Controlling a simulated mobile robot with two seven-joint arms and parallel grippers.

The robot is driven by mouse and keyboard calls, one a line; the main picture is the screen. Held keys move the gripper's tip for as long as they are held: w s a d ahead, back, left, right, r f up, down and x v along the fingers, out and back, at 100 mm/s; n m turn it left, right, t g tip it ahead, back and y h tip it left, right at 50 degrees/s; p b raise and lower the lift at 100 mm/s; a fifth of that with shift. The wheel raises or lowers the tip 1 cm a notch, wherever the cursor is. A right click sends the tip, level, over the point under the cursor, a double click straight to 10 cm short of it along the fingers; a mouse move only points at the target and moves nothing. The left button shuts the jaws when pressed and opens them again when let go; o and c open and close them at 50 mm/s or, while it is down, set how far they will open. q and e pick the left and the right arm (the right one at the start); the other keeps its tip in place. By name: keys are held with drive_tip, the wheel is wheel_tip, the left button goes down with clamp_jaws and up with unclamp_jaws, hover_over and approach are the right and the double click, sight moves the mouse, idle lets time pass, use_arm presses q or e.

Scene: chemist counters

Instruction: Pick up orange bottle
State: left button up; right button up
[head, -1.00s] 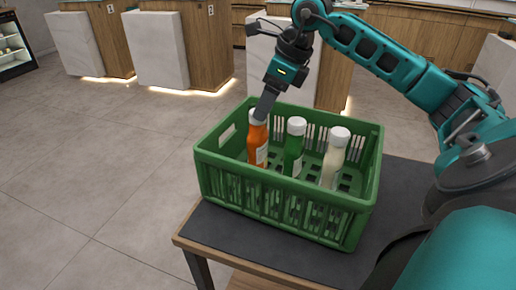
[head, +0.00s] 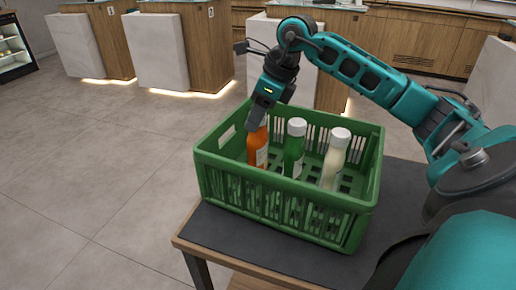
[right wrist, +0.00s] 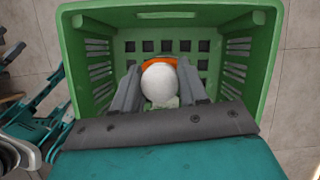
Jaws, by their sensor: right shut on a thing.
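The orange bottle (head: 257,150) stands upright at the left end of the green crate (head: 275,213). My right gripper (head: 255,122) reaches down from above and is shut on the bottle's top, hiding its white cap in the head view. In the right wrist view, the white cap (right wrist: 159,82) sits between the two fingers of my right gripper (right wrist: 158,88), with a strip of orange behind it. The bottle is still down inside the crate. My left gripper is not in view.
A green bottle (head: 293,150) and a cream-coloured bottle (head: 334,160), both white-capped, stand to the right in the same crate. The crate rests on a dark-topped table (head: 235,237). Open floor (head: 90,170) lies to the left, with counters behind.

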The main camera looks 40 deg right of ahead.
clamp_jaws()
idle(0.3)
